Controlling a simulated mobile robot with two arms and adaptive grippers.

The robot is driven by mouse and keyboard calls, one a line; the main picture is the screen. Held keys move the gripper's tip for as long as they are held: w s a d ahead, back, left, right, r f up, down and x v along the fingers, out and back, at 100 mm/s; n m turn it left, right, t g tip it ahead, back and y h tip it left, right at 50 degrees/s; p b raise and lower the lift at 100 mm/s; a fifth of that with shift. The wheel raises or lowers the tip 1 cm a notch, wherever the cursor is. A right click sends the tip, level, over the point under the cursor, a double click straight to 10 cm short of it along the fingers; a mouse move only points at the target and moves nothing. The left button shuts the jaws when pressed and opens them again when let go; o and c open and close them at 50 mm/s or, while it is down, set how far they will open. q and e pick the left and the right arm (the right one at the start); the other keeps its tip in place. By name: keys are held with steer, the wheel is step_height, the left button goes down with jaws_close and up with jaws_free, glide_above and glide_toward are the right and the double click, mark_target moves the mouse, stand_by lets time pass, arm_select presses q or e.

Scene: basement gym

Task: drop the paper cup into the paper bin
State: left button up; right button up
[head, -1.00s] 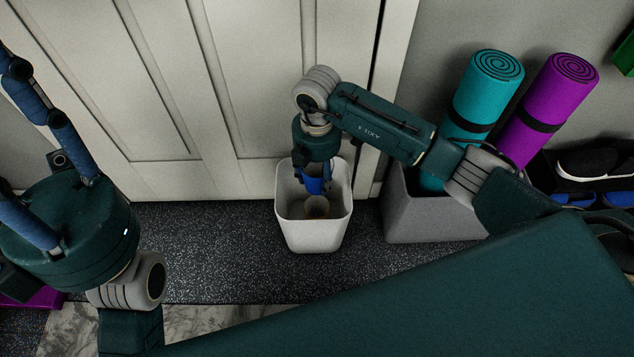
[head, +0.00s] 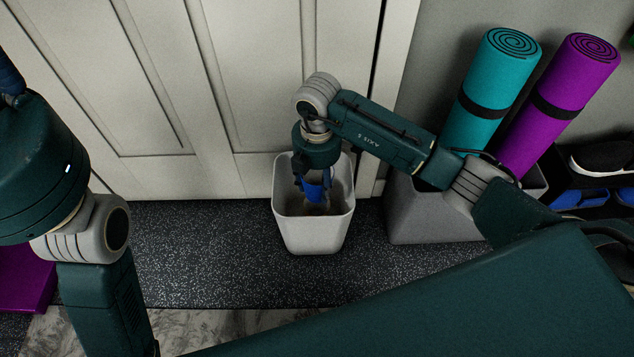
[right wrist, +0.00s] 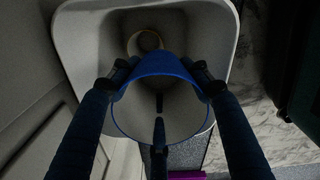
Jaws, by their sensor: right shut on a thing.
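The blue paper cup (head: 314,190) is held in my right gripper (head: 315,183), which points down into the mouth of the light grey paper bin (head: 312,236). The bin (right wrist: 78,38) surrounds the cup's far side there. My left gripper (head: 8,78) is at the left edge, well away from the bin. Only part of a finger shows, its tips out of frame.
A round, pale yellowish item (right wrist: 145,41) lies at the bottom of the bin. A grey box (head: 425,222) with a teal mat (head: 492,90) and a purple mat (head: 560,100) stands right of the bin. A panelled door (head: 170,90) is behind it. Dark floor is clear left of the bin.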

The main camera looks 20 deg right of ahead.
steer(key=o, duration=0.9)
steer(key=shift+c, duration=0.2)
step_height(320, 180, up, 12)
